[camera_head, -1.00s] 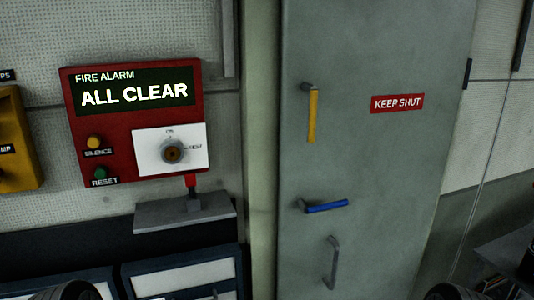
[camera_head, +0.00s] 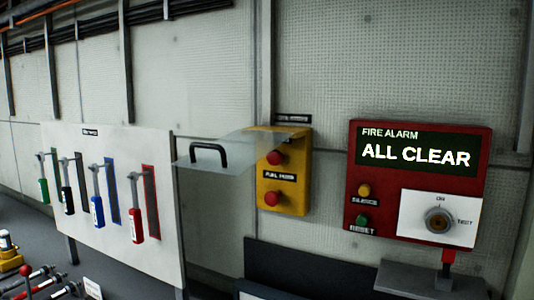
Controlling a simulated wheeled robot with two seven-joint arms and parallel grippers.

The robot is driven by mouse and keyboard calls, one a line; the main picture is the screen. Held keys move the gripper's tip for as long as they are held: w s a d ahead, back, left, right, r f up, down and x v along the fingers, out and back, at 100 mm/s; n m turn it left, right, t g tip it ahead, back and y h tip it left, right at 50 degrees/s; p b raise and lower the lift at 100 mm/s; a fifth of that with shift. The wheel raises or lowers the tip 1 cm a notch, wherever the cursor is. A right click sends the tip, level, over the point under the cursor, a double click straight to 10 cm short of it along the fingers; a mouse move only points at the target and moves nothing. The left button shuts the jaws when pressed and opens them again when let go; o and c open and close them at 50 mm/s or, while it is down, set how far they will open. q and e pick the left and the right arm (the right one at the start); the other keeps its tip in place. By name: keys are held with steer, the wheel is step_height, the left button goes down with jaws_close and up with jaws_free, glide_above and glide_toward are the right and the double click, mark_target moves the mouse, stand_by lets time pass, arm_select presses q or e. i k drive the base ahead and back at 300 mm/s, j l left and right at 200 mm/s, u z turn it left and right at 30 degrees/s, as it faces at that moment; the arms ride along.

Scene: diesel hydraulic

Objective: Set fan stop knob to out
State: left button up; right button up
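A yellow box (camera_head: 296,199) is on the wall, left of the red fire alarm panel. It carries two round red knobs, an upper one (camera_head: 276,158) and a lower one (camera_head: 271,198). A small dark label (camera_head: 293,118) sits above the box, too small to read surely. The label between the knobs seems to read fuel pump. A clear flap (camera_head: 235,148) with a black handle (camera_head: 208,150) sticks out from the box's top, above the upper knob. I cannot tell whether either knob is in or out. Neither of my grippers is in view.
The red fire alarm panel (camera_head: 360,142) reads ALL CLEAR and has a rotary knob (camera_head: 438,220). A grey ledge (camera_head: 420,279) juts out below it. A white board (camera_head: 120,235) with several coloured levers stands at the left.

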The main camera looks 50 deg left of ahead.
mark_target(275, 158)
steer(key=u, duration=1.8)
